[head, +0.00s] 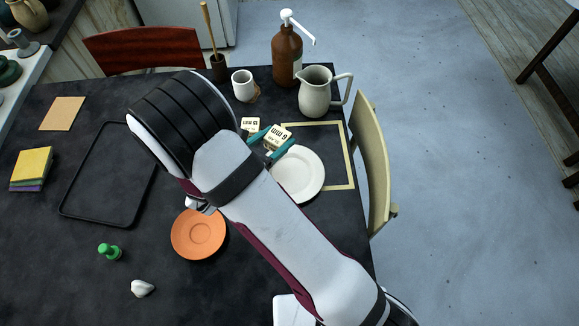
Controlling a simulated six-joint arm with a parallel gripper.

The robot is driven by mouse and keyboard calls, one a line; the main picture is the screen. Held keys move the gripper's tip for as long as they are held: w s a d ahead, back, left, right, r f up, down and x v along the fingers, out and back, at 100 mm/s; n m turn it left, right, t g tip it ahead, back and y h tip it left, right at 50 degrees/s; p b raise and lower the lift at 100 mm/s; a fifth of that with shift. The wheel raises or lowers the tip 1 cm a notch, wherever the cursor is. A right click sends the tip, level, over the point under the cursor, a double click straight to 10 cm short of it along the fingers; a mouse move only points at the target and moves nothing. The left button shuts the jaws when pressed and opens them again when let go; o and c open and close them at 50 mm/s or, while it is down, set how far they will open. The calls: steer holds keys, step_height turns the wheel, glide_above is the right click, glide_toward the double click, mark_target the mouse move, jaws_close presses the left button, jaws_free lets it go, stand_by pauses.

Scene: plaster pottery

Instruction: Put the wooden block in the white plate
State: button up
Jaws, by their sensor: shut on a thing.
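The wooden block (280,135), pale cream with dark printed marks on its face, is between the teal fingers of my gripper (271,141). My gripper is shut on it, just beyond the upper left rim of the white plate (304,180). The plate's visible surface is empty, and my forearm covers part of its left side. Whether the block is clear of the table is hard to tell. A second, similar pale block (250,123) is just to the upper left of the held one.
A cup (242,86), brown pump bottle (287,55) and jug (315,92) stand behind. A tape outline (350,170) runs around the plate area. An orange saucer (188,243), black tray (68,190) and green object (110,252) are left of my arm.

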mark_target(289, 176)
steer(key=shift+m+g+h, duration=0.6)
steer(key=shift+m, duration=0.1)
steer(key=s+d+f, duration=0.1)
steer(key=f, duration=0.1)
steer(key=s+d+f, duration=0.1)
steer(key=f, duration=0.2)
steer(key=s+f, duration=0.2)
steer(key=shift+d+f, duration=0.2)
steer(key=shift+d, duration=0.2)
steer(key=o, duration=1.4)
steer(key=shift+f, duration=0.1)
